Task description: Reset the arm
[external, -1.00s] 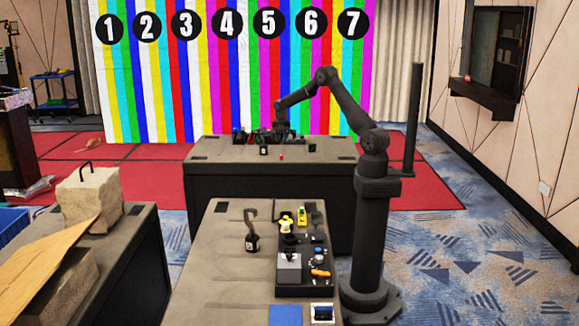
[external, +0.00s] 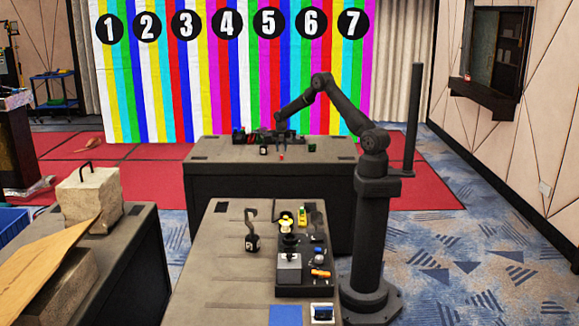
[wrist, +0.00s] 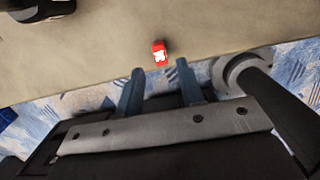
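My arm reaches from its pedestal over the far table (external: 225,172). My gripper (wrist: 160,76) shows in the wrist view with two blue-grey fingers spread apart and nothing between them. A small red block with a white mark (wrist: 159,53) lies on the table just beyond the fingertips. A small red thing, likely the same block, shows on the far table in the external view (external: 281,156). In the external view the gripper is small and dark against the dark items behind it, so its fingers cannot be made out there.
Dark items (external: 240,136) stand along the far table's back, with a small black container (external: 263,151) nearer its front. The near table (external: 225,270) holds a black tray (external: 305,291) with several objects and a black hooked item (external: 252,242). A black post (external: 413,120) stands right of my arm.

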